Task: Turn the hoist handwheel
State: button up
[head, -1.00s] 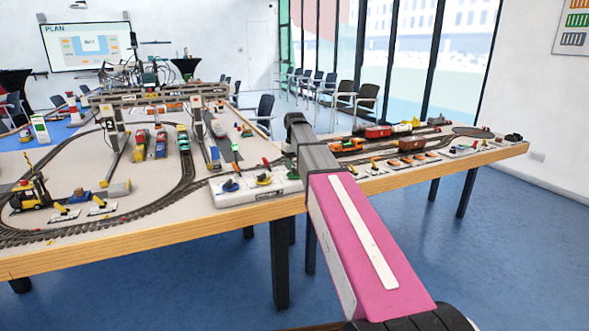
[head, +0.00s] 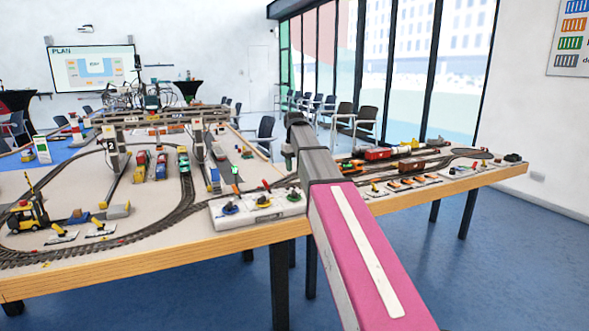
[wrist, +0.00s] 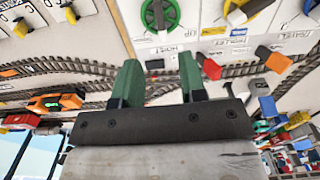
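The green round handwheel (wrist: 160,14) shows at the top of the wrist view, cut off by the frame edge, with a label below it that appears upside down. It sits on a white control panel, also in the head view (head: 238,217), beside a yellow control (wrist: 237,14) and a blue one (wrist: 313,10). My gripper (wrist: 158,80) is open and empty, its two green-and-dark fingers pointing toward the panel. The fingertips are apart from the handwheel in the picture; the exact gap is unclear.
Model railway track (wrist: 75,67) runs beside the panel, with orange and red rolling stock (wrist: 57,102) near it. Small levers, one red-tipped (wrist: 211,67) and one orange-tipped (wrist: 274,59), stand near the fingers. Overhead gantries (head: 160,119) stand farther back on the table.

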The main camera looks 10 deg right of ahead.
aim_at(294, 191)
jog(key=f+t, duration=0.2)
jog(key=f, duration=0.3)
jog(key=f+t+y, duration=0.1)
jog(key=f+t, duration=0.1)
jog(key=f, duration=0.3)
jog(key=shift+w+f, duration=0.2)
jog(key=shift+f, duration=0.05)
dwell(0.4)
jog(key=shift+c, duration=0.3)
grip_shut()
